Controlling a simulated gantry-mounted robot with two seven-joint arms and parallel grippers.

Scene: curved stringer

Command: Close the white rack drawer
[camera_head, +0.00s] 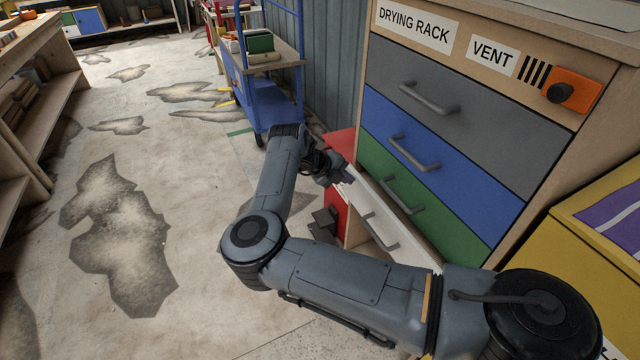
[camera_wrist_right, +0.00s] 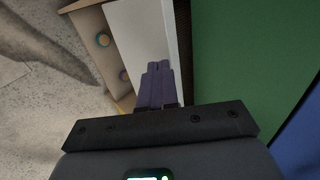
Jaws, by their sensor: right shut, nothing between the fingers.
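The white rack drawer (camera_head: 405,238) is the lowest in the rack, below the green drawer (camera_head: 425,205), and has a grey handle (camera_head: 380,231). In the right wrist view its pale panel (camera_wrist_right: 138,30) lies beside the green face (camera_wrist_right: 235,60), with a dark strip between them. The drawer seems to stand a little out, but how far I cannot tell. My right gripper (camera_head: 346,176) is at the drawer's far left end. Its purple fingers (camera_wrist_right: 157,82) are shut and empty, over or against the white panel; contact is unclear. My left gripper is out of view.
Grey (camera_head: 440,88) and blue (camera_head: 425,150) drawers are above the green one. A red-sided wooden piece (camera_head: 336,212) is low beside the white drawer. A blue cart (camera_head: 262,100) stands behind. A yellow cabinet (camera_head: 590,270) is at right. Floor at left is clear.

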